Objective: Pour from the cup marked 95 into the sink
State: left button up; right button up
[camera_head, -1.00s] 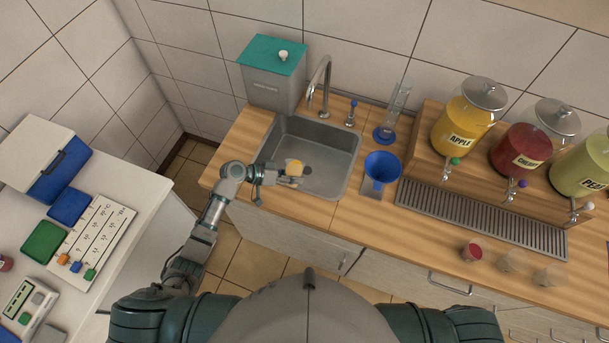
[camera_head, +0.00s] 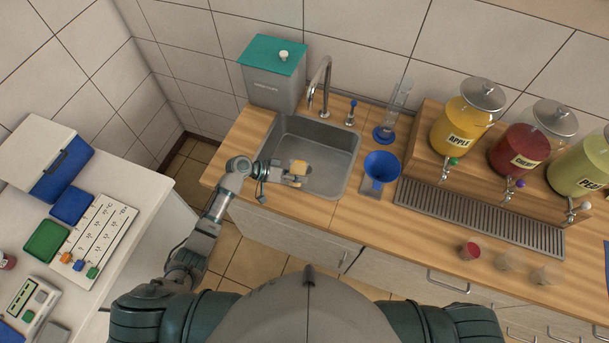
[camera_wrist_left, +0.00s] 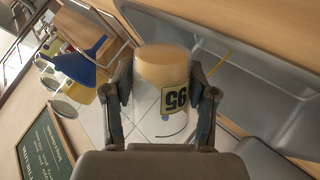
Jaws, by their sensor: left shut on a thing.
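My left gripper (camera_head: 291,175) is shut on a clear cup (camera_head: 299,166) over the near part of the sink (camera_head: 330,140). In the left wrist view the cup (camera_wrist_left: 162,70) sits between both fingers of the gripper (camera_wrist_left: 163,97). Its label reads 95 and appears upside down. Tan-orange content fills the cup end at the top of that picture; the other end looks clear. The sink also shows in the left wrist view (camera_wrist_left: 240,92). My right gripper is out of view.
The faucet (camera_head: 326,82) rises behind the sink, with a teal-lidded bin (camera_head: 272,88) at its left. A blue funnel (camera_head: 382,167) stands to its right. Juice dispensers (camera_head: 461,125) and several small cups (camera_head: 470,251) are farther right. A white side table (camera_head: 125,235) is left.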

pick_arm(q)
jog(key=shift+a+r, duration=0.1)
jog(key=shift+a, duration=0.4)
jog(key=shift+d, duration=0.65)
jog(key=shift+w+f, duration=0.1)
jog(key=shift+f, duration=0.15)
jog(key=shift+a+f, duration=0.2)
jog(key=shift+f, duration=0.05)
jog(key=shift+a, duration=0.5)
jog(key=shift+d+r+g, duration=0.25)
jog(key=shift+d+g, duration=0.05)
jog(key=shift+d, duration=0.45)
jog(key=shift+d+f+n+y, duration=0.1)
jog(key=shift+d+n+y, duration=0.15)
jog(key=shift+n+y, duration=0.05)
jog(key=shift+a+p, duration=0.35)
jog(key=shift+a, duration=0.6)
jog(key=shift+d+r+g+p, duration=0.3)
jog(key=shift+d, duration=0.4)
jog(key=shift+f, duration=0.1)
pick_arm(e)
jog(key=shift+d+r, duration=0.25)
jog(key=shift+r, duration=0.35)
